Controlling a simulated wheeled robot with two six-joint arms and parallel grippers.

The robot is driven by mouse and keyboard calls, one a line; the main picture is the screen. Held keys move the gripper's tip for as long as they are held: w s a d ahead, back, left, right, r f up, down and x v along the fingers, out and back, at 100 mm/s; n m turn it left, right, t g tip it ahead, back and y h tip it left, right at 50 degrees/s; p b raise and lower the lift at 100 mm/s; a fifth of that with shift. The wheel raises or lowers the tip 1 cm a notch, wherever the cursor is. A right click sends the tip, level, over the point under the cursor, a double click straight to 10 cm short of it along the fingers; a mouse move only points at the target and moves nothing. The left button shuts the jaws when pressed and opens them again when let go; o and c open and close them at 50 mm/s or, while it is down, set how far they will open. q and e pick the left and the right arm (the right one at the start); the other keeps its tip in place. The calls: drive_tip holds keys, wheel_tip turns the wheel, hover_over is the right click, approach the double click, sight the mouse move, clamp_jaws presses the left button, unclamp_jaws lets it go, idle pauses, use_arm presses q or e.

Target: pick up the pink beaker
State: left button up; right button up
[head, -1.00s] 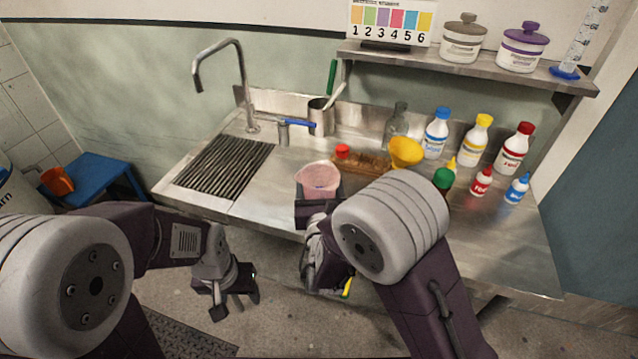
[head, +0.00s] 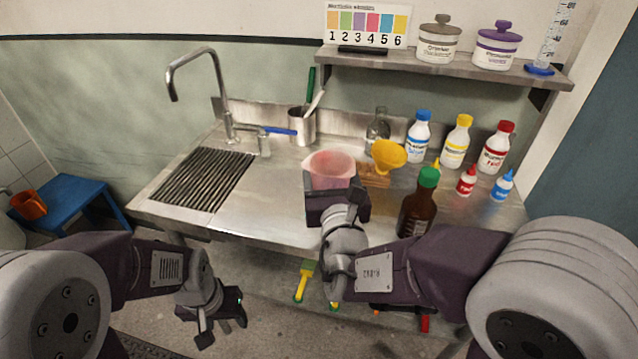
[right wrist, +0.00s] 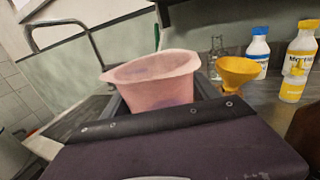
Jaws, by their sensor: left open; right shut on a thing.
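The pink beaker (head: 331,168) is a translucent cup with a pouring lip, at the counter's middle in the head view. My right gripper (head: 337,192) is shut on it from the front. In the right wrist view the beaker (right wrist: 152,82) stands between my fingers (right wrist: 160,112), its rim open upward and a little tilted in the picture. My gripper hides its lower part, so I cannot tell whether its base touches the counter. My left gripper (head: 218,308) is open and empty, low in front of the counter.
A brown bottle with a green cap (head: 418,205) stands close right of my right gripper. Behind are a yellow funnel (head: 389,155), a glass flask (head: 377,128) and several capped bottles. A drain grate (head: 205,178) lies left; the counter between is clear.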

sight(351, 165)
use_arm(q)
drive_tip(key=shift+f+b, duration=0.75)
drive_tip(key=shift+f, duration=0.5)
use_arm(e)
drive_tip(key=shift+s+d+r, duration=0.7)
drive_tip(key=shift+d+r, duration=0.05)
drive_tip(key=shift+d, duration=0.25)
drive_tip(key=shift+s+d+r, duration=0.7)
drive_tip(key=shift+d+r, duration=0.05)
drive_tip(key=shift+d, duration=0.25)
